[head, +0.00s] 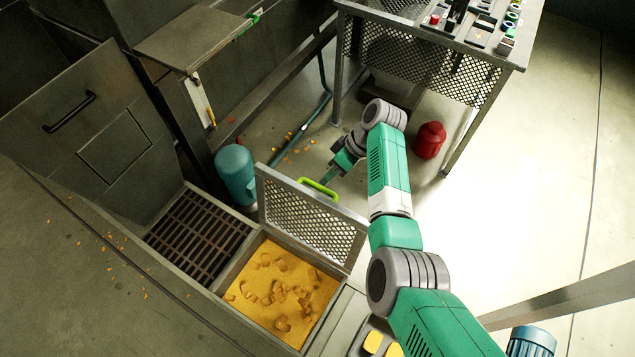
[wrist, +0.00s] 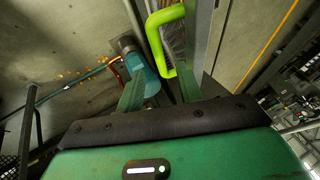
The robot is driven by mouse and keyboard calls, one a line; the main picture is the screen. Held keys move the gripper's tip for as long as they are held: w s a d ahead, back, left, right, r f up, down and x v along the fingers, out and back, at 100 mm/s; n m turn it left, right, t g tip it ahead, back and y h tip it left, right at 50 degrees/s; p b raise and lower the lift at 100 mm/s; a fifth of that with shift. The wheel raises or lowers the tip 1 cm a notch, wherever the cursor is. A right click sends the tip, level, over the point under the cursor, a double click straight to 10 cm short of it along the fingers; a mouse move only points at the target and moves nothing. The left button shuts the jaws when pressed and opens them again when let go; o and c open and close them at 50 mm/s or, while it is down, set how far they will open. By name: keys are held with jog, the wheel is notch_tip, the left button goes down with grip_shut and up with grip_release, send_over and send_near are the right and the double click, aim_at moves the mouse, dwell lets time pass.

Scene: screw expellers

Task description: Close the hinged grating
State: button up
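The hinged grating (head: 300,218), a metal mesh panel in a grey frame, stands raised at the back edge of a pit of yellow meal (head: 280,295). Its bright green handle (head: 318,189) is on the upper edge. My gripper (head: 326,178) is just behind that edge, close to the handle. The handle (wrist: 160,42) shows just ahead of the fingertips, beside the grating's frame (wrist: 202,45). I cannot tell whether a finger touches it.
A fixed slotted grate (head: 198,232) lies left of the pit. A teal cylinder (head: 236,175) stands close to the grating's left side. A control desk (head: 440,55) is at the back, with a red canister (head: 430,140) near it. Open floor lies to the right.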

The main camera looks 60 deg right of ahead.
jog(key=b+x, duration=0.1)
jog(key=x, duration=0.3)
jog(key=shift+w+f, duration=0.15)
jog(key=shift+f, duration=0.05)
jog(key=shift+c, duration=0.5)
